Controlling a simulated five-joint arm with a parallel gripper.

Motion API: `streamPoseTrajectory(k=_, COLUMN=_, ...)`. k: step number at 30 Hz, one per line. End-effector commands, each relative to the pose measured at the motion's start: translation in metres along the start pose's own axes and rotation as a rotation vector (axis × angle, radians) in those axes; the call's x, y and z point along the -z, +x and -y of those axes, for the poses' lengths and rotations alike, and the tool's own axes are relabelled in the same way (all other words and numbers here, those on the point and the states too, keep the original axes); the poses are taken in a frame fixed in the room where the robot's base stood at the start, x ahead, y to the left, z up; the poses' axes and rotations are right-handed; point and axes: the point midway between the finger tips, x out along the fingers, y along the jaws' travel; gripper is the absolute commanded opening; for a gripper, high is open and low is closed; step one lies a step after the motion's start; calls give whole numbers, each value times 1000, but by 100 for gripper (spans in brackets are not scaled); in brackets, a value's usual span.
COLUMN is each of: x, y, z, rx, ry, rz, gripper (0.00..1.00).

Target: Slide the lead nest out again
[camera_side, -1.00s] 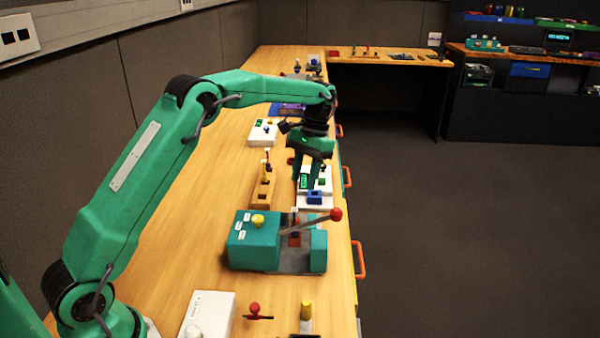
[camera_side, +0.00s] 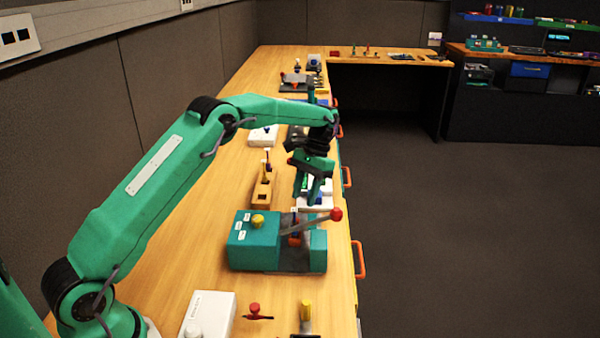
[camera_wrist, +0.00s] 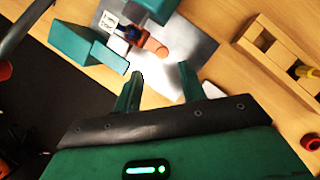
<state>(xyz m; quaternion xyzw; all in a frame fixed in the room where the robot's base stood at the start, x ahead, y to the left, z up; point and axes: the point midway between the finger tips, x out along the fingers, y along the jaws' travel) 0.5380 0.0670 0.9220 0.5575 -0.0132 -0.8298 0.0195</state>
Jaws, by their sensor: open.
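A teal press (camera_side: 252,241) stands on the bench with a grey base and a lever ending in a red knob (camera_side: 336,214). In its gap sits a small orange and blue piece (camera_side: 294,240), which I take for the lead nest. In the wrist view the nest's orange, round-ended handle (camera_wrist: 157,48) points toward my fingers, with its inner part between the teal blocks. My gripper (camera_side: 309,197) is just beyond the press, pointing down. In the wrist view my gripper (camera_wrist: 160,88) is open and empty, its fingers apart from the handle.
A wooden block with slots (camera_side: 263,190) stands left of my gripper. A white panel with a blue part (camera_side: 316,201) lies partly hidden behind the fingers. A white box (camera_side: 208,312) and a red-knobbed tool (camera_side: 255,310) are nearer. The bench edge is close on the right.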

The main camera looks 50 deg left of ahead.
Motion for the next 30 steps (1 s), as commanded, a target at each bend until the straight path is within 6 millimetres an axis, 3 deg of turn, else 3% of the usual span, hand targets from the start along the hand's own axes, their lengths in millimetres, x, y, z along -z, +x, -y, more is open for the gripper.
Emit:
streamPoseTrajectory(k=15, x=-1, y=54, z=3, rx=-2, ry=0, rz=0, gripper=41)
streamPoseTrajectory(k=28, x=-1, y=62, z=3, rx=-2, ry=0, rz=-1, gripper=41)
streamPoseTrajectory(k=30, x=-1, y=62, z=3, rx=-2, ry=0, rz=-1, gripper=29)
